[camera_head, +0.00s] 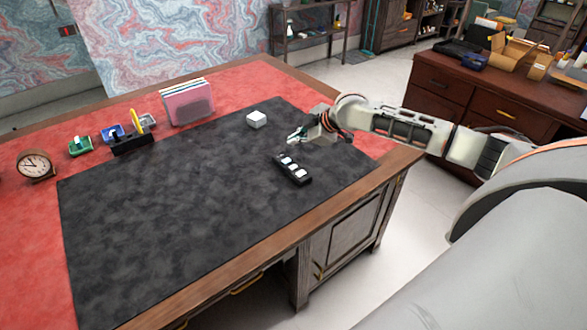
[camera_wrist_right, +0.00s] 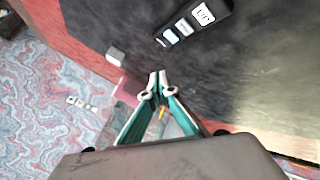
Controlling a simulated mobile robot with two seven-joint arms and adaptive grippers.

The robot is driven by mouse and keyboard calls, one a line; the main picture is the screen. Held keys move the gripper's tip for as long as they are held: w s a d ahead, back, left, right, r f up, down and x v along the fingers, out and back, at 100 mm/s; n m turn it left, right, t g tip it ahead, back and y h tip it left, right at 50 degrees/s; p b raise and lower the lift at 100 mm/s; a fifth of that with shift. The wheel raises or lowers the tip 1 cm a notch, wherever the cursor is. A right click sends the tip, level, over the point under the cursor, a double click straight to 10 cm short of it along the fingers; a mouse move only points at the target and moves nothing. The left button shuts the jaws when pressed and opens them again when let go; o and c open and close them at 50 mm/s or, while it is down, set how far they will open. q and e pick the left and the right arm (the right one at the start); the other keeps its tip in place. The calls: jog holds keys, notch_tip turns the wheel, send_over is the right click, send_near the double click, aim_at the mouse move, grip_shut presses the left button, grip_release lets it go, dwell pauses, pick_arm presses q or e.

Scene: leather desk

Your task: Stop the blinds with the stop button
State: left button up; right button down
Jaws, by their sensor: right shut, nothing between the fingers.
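A black button panel (camera_head: 293,169) with three white buttons lies on the dark desk mat. In the right wrist view the panel (camera_wrist_right: 192,24) is at the top, and its largest visible label begins with U; the other labels are too small to read. My right gripper (camera_head: 295,136) is shut and empty above the mat, just beyond the panel in the head view. In the right wrist view its fingertips (camera_wrist_right: 157,80) are together, apart from the panel. My left gripper is not in view. No blinds can be made out.
A white cube (camera_head: 256,119) sits on the dark mat (camera_head: 160,215) near the gripper. A pink file holder (camera_head: 188,103), a black pen tray (camera_head: 132,142), a green item (camera_head: 80,145) and a clock (camera_head: 35,165) line the far left. The mat's middle is clear.

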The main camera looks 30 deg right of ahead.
aim_at(295, 168)
notch_tip(295, 168, down, 3)
jog(key=b, duration=0.2)
jog(key=shift+r+b, duration=0.1)
jog(key=shift+b, duration=0.3)
notch_tip(295, 168, down, 3)
jog(key=b, duration=0.4)
jog(key=shift+f, duration=1)
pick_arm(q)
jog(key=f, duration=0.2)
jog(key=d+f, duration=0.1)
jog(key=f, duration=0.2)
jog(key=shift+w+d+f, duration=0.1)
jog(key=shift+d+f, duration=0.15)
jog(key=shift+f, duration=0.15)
pick_arm(e)
jog(key=shift+f, duration=0.15)
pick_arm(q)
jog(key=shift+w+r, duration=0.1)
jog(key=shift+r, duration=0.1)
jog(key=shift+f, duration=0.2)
